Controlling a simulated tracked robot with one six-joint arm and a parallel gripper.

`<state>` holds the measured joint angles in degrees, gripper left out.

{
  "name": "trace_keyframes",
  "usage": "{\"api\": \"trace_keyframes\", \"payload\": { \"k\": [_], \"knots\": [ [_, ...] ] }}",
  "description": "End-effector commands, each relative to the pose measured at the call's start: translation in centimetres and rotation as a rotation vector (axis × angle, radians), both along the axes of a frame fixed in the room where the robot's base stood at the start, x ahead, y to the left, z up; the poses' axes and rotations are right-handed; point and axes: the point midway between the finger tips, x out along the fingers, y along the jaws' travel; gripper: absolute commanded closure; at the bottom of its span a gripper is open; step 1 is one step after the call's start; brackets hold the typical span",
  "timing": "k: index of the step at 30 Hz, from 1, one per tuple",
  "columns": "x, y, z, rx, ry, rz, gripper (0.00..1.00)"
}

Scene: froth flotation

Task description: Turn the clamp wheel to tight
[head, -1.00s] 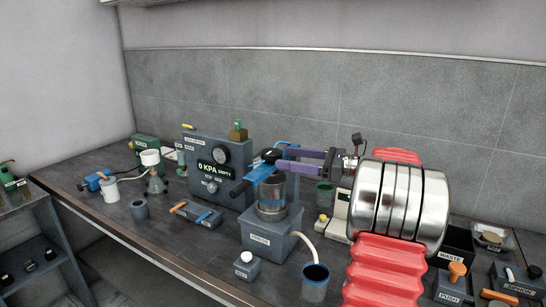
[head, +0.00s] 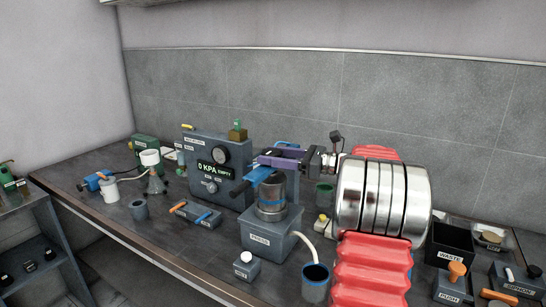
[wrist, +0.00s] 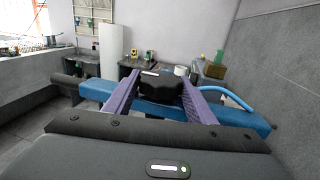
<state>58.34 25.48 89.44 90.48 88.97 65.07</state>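The clamp wheel is a black, lobed knob with a pale mark on top. In the wrist view the clamp wheel (wrist: 161,86) sits between my two purple fingers, above the blue crossbar (wrist: 92,90). My gripper (wrist: 161,80) has one finger along each side of the wheel, and the fingertips appear to touch it. In the head view my gripper (head: 278,157) lies over the blue crossbar (head: 259,175) of the press (head: 268,236). There my fingers mostly hide the wheel. A metal cylinder (head: 271,193) stands under the crossbar.
The gauge box (head: 205,150) reading 0 KPA stands just left of the press. A dark blue cup (head: 315,283) and a small labelled box (head: 246,267) are in front. The waste bin (head: 451,243) is at the right. A blue hose (wrist: 228,95) runs near my right finger.

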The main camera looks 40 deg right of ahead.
Motion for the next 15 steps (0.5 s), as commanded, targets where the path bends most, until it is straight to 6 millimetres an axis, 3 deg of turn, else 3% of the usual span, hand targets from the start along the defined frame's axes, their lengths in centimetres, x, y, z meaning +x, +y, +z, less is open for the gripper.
{"api": "trace_keyframes", "payload": {
  "k": [10, 15],
  "knots": [
    [0.01, 0.01, 0.0, 0.0, 0.0, 0.0, 0.75],
    [0.01, 0.02, 0.01, 0.0, 0.0, -0.004, 0.75]
  ]
}}
